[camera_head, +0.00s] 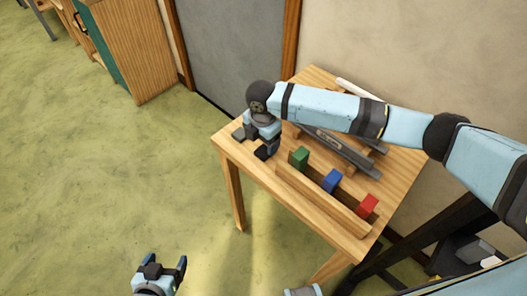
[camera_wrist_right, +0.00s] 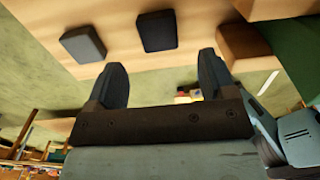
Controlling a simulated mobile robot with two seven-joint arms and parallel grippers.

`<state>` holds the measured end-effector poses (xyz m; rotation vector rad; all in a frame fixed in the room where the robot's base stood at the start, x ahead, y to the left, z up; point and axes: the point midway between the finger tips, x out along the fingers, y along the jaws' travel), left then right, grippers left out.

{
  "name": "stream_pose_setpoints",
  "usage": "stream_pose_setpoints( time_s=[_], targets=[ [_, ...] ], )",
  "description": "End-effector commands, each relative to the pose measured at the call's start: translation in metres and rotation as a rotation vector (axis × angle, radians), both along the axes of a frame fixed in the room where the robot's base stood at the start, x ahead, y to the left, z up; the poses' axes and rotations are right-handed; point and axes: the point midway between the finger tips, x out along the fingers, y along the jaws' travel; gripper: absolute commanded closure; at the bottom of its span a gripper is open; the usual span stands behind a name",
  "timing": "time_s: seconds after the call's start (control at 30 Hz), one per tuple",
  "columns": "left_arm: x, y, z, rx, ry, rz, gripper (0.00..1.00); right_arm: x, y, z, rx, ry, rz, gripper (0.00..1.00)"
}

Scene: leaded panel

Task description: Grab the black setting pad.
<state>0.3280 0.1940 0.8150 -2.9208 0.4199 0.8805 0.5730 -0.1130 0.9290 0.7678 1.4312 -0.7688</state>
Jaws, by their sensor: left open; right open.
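In the right wrist view a black pad (camera_wrist_right: 157,31) lies on the wooden table, ahead of the gap between the fingers of my right gripper (camera_wrist_right: 160,62). A second, dark grey pad (camera_wrist_right: 83,43) lies to its left, beyond the left finger. My right gripper (camera_head: 263,146) is open and empty, low over the table's left end in the head view; neither pad appears to be between its fingers. A dark flat shape at the table's left corner looks like one pad; the arm hides the rest. My left gripper (camera_head: 160,274) is open and empty, over the floor.
A wooden rack (camera_head: 313,197) holds a green block (camera_head: 300,158), a blue block (camera_head: 332,180) and a red block (camera_head: 368,206), right of my right gripper. A grey bar (camera_head: 345,150) lies behind it on the table (camera_head: 405,172). A cabinet (camera_head: 135,45) stands far left.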

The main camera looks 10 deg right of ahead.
Motion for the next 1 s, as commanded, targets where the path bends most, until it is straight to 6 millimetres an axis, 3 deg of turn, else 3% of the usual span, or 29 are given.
stream_pose_setpoints(
  time_s=[0.33, 0.63, 0.87, 1.0],
  targets=[
    [0.0, 0.0, 0.006, 0.0, -0.001, 0.0, 0.19, 0.001, -0.001, -0.045, -0.001, 0.002, 0.0, 0.23],
    [0.001, 0.0, 0.006, 0.0, -0.001, 0.0, 0.19, 0.001, -0.001, -0.052, 0.001, -0.001, 0.0, 0.23],
    [0.0, 0.0, 0.005, 0.0, 0.0, 0.0, 0.19, 0.001, -0.001, -0.052, 0.001, -0.001, 0.0, 0.74],
    [0.0, 0.0, 0.005, 0.0, 0.0, 0.0, 0.19, 0.001, -0.001, -0.052, 0.001, -0.001, 0.0, 0.77]
  ],
)
